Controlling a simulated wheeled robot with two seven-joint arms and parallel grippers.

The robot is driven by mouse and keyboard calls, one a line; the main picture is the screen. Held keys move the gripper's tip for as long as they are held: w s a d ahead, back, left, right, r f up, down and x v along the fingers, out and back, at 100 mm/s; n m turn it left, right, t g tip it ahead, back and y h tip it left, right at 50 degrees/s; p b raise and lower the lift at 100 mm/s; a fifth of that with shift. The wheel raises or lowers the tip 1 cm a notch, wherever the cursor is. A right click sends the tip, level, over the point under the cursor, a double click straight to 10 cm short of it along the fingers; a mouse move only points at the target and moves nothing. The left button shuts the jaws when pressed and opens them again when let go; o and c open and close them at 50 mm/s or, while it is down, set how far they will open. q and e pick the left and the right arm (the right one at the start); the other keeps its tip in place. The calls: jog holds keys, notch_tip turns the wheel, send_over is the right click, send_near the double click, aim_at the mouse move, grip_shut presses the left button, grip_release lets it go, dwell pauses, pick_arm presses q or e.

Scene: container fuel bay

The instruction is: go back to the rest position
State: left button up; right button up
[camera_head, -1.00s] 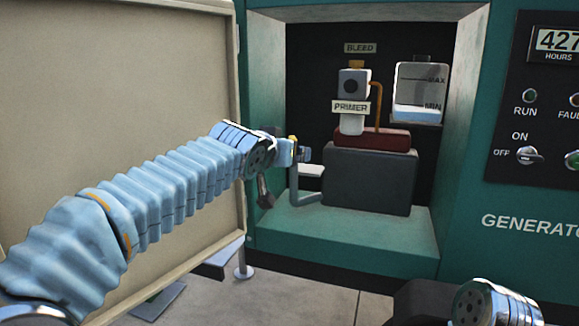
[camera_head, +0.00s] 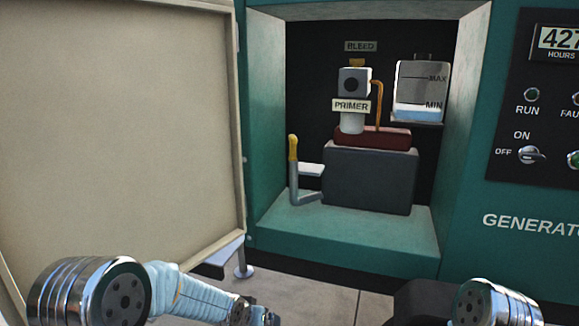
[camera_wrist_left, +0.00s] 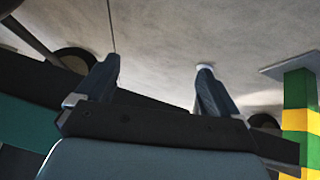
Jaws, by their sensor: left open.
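My left arm is folded low at the bottom left of the head view. Its gripper (camera_head: 262,318) is only partly seen at the bottom edge. In the left wrist view the two fingers of the left gripper (camera_wrist_left: 158,85) stand well apart with nothing between them, over grey floor. A part of my right arm (camera_head: 490,304) shows at the bottom right; its gripper is out of the picture. The lever with the yellow grip (camera_head: 293,148) stands upright in the bay, away from my left gripper.
The open beige door panel (camera_head: 115,120) fills the left. The teal bay (camera_head: 345,232) holds the primer pump (camera_head: 353,84), a red block (camera_head: 372,137), a dark block (camera_head: 370,180) and a tank (camera_head: 422,88). The generator panel (camera_head: 545,110) is right. A green-yellow post (camera_wrist_left: 299,120) shows in the wrist view.

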pick_arm(q)
jog(key=s+a+f+n+g, duration=0.2)
jog(key=s+f+g, duration=0.1)
jog(key=s+f, duration=0.9)
jog(key=s+a+f+n+g, duration=0.25)
jog(key=s+f, duration=0.55)
jog(key=s, duration=0.8)
notch_tip(320, 180, up, 12)
jog(key=s+d+h+p, duration=0.1)
jog(key=p, duration=1.1)
jog(key=shift+d+m, duration=0.15)
jog(key=shift+m, duration=0.3)
